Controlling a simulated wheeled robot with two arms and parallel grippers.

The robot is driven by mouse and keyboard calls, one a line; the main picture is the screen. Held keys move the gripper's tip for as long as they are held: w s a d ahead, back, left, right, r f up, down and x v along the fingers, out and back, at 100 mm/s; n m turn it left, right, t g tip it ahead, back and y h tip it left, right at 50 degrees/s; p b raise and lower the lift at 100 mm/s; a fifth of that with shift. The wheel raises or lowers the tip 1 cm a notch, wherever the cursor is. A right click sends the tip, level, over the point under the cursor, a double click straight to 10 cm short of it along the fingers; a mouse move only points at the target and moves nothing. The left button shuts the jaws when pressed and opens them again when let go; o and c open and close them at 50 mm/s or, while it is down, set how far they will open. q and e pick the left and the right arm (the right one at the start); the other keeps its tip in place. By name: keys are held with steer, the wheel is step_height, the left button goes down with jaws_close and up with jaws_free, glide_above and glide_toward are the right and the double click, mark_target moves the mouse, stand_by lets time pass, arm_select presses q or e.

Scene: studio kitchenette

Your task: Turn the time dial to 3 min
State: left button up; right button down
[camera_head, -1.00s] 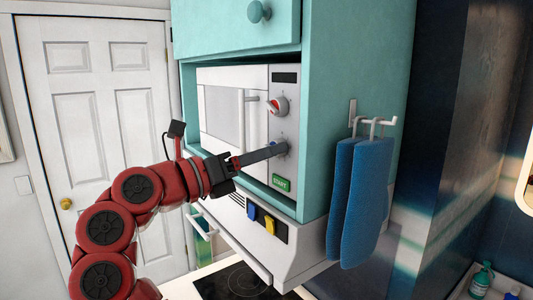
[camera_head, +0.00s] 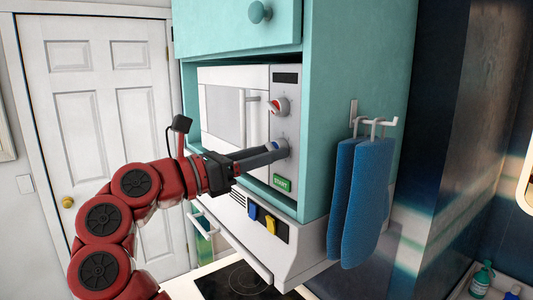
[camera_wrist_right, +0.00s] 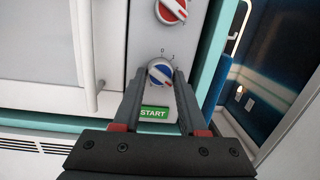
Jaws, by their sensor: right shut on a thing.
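The white microwave (camera_head: 222,82) sits in a teal cabinet. On its control panel, the lower dial (camera_wrist_right: 160,73) has a blue face with a slanted white bar, and small marks, including a 0, show around its upper rim. In the head view this dial (camera_head: 280,142) is partly hidden by my right gripper (camera_head: 277,150). In the right wrist view the gripper (camera_wrist_right: 160,78) has its two fingers on either side of the dial, shut on it. The dial's exact setting is too small to read. My left gripper is not in view.
A red-faced dial (camera_head: 278,106) is just above, and a green START button (camera_head: 283,183) just below. The microwave door handle (camera_head: 242,117) stands out left of the panel. Blue mitts (camera_head: 358,200) hang on the cabinet's right side. A dark cooktop (camera_head: 245,283) lies below.

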steer(key=shift+r, duration=0.15)
steer(key=c, duration=0.8)
jaws_free()
steer(key=o, duration=0.3)
steer(key=shift+w, duration=0.1)
steer(key=shift+o, duration=0.2)
steer(key=b+v, duration=0.3)
steer(key=v, duration=0.9)
